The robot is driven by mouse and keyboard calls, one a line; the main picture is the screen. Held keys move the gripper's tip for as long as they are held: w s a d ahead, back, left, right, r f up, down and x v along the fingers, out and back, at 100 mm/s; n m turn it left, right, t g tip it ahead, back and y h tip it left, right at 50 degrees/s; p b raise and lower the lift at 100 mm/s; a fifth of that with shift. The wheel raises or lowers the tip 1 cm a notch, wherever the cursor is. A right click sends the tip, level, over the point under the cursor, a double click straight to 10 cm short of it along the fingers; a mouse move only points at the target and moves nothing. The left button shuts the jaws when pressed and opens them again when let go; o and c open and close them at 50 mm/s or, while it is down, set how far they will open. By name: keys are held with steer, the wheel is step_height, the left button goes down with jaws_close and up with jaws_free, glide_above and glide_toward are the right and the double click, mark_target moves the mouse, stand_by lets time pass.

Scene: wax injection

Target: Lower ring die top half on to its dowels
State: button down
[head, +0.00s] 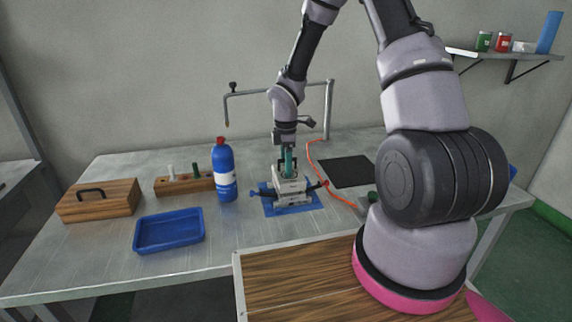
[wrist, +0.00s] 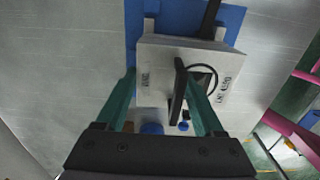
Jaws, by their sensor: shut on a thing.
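The ring die top half (wrist: 157,75) is a pale grey block with dark lettering and a black bar across its top face. My gripper (head: 288,172) points straight down at the die in the head view, and its green fingers reach down to the block in the wrist view (wrist: 164,88). It is shut on the top half. In the head view the grey die stack (head: 291,188) stands over a blue mat (head: 314,203). The dowels and the seam between the halves are hidden, so I cannot tell whether the top half is seated.
A blue bottle (head: 225,178), a wooden block with pegs (head: 172,185), a blue tray (head: 168,231) and a handled wooden box (head: 98,201) stand left of the die. A bent metal arm (head: 262,91) rises behind. An orange hose (head: 336,193) and black mat (head: 347,172) lie right.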

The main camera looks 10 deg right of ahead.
steer(key=shift+f, duration=0.7)
jaws_free()
step_height(320, 180, up, 11)
stand_by(0.4)
